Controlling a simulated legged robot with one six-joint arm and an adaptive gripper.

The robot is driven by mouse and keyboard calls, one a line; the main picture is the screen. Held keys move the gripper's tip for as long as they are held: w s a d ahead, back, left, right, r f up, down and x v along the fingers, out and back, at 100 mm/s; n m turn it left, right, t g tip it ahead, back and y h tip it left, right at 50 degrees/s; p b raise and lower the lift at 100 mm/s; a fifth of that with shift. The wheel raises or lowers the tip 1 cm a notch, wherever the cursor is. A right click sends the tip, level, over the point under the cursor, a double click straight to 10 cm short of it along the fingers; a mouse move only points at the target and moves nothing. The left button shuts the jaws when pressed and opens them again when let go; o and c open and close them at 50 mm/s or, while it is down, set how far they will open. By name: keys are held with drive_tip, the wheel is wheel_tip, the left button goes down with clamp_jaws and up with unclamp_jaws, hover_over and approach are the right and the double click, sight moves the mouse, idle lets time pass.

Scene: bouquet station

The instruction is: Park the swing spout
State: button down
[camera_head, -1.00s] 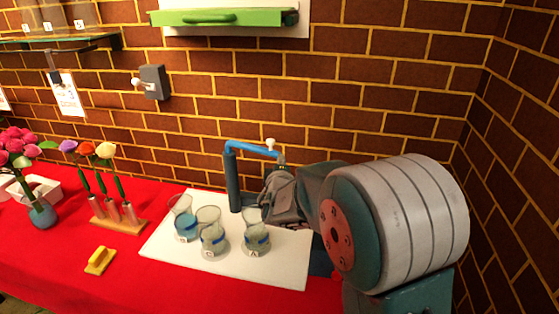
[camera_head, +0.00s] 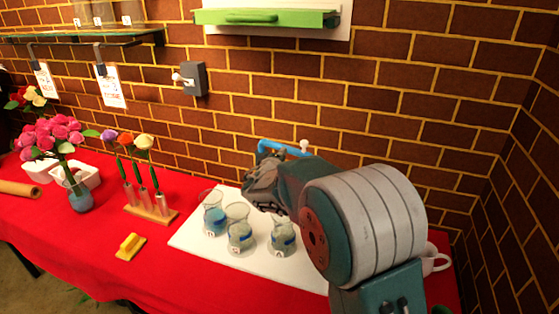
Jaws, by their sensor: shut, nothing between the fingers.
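The blue swing spout (camera_head: 268,145) stands at the back of the white board, close to the brick wall. Its horizontal arm shows above my gripper, with a white knob (camera_head: 305,146) at its right end. My gripper (camera_head: 254,196) is shut and empty, in front of the spout, and it hides the spout's upright post and lower parts. I cannot tell whether it touches the spout.
Several glass jars with blue (camera_head: 240,234) stand on the white board (camera_head: 202,249) below my gripper. A white mug (camera_head: 437,262) shows at right.

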sight(303, 144)
drive_tip(key=w+d, duration=0.4)
drive_tip(key=shift+w+d+f, duration=0.25)
drive_tip(key=shift+d+f, duration=0.05)
drive_tip(key=shift+f, duration=0.1)
drive_tip(key=shift+w+d, duration=1.15)
drive_tip(key=shift+w, duration=0.05)
drive_tip(key=shift+s, duration=0.15)
